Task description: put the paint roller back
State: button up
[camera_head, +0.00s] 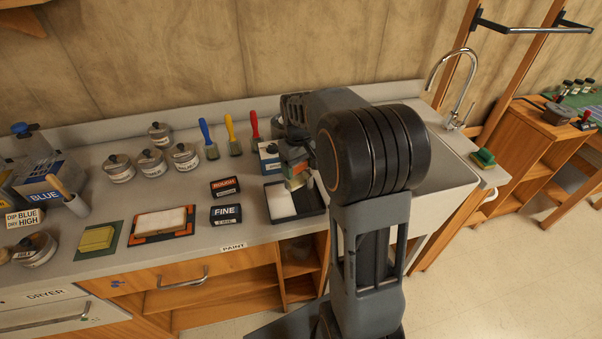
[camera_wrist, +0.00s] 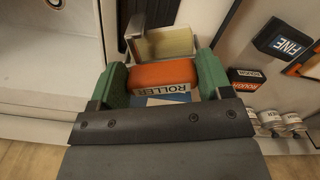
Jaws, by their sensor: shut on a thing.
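My gripper (camera_wrist: 162,74) has green fingers closed on the orange handle of the paint roller (camera_wrist: 165,45). The roller's pale yellow sleeve and metal frame point away from the gripper in the wrist view. In the head view my gripper (camera_head: 294,163) holds the roller (camera_head: 296,183) over the paint tray (camera_head: 281,206), a black tray with a white floor. I cannot tell whether the sleeve touches the tray. A white label reading ROLLER (camera_wrist: 170,89), with blue beside it, shows just below the orange handle. My arm hides part of the tray area in the head view.
A blue-and-white box (camera_head: 268,157) stands behind the tray. The ROUGH block (camera_head: 225,187) and FINE block (camera_head: 226,214) lie left of it. Lidded tins (camera_head: 151,163) are further left. The sink (camera_head: 447,178) is at right.

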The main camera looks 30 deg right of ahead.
aim_at(301, 171)
jog(key=f, duration=0.2)
jog(key=d+f, duration=0.1)
jog(key=shift+w+f, duration=0.15)
jog(key=shift+w, duration=0.1)
jog(key=shift+a+f, duration=0.1)
jog(key=shift+f, duration=0.35)
jog(key=shift+f, duration=0.1)
jog(key=o, duration=0.9)
